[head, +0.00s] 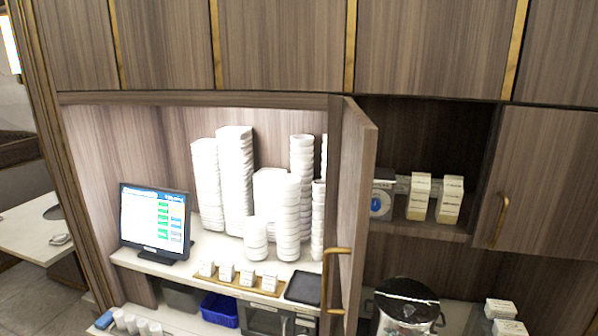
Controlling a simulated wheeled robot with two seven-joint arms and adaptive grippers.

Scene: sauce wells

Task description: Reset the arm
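Neither of my grippers nor any part of my arms shows in the head view. A wooden cabinet door (356,190) stands swung open toward me, right of the middle. Its brass handle (326,280) is near its lower edge, and no gripper is seen on it. The door hides part of the shelf and cupboard behind it.
White stacked bowls (236,180) and a monitor (154,222) stand on the left shelf. The open cupboard holds a scale (382,198) and cartons (419,196). A black-topped pot (405,300) stands below. A blue bin (219,309) sits lower left.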

